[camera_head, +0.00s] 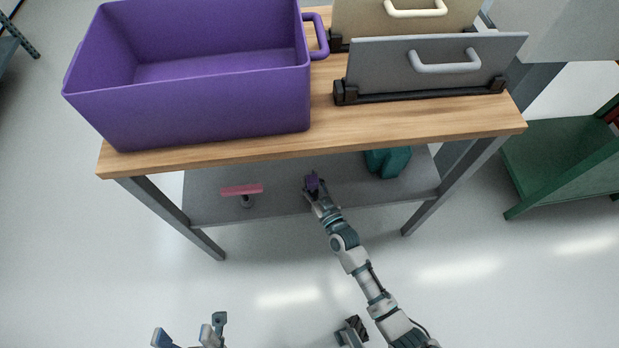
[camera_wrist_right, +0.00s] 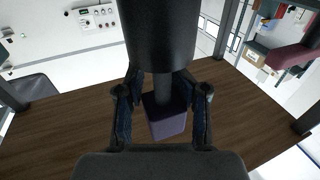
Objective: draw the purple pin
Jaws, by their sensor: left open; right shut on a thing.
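In the right wrist view, the pin's purple block (camera_wrist_right: 167,120) sits between the two fingers of my right gripper (camera_wrist_right: 163,104). A dark shaft joins the block to a wide black cylinder (camera_wrist_right: 160,35); how far the shaft goes into it is hidden. My left gripper (camera_head: 188,337) is open and empty, low in the head view, well apart from the bench.
A pink T-shaped piece (camera_head: 241,189) stands left on the grey shelf (camera_head: 280,190); a teal object (camera_head: 388,161) is to the right. The wooden top (camera_head: 420,118) overhangs, carrying a purple bin (camera_head: 200,112) and grey panel (camera_head: 430,63). Bench legs (camera_head: 465,172) flank the shelf.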

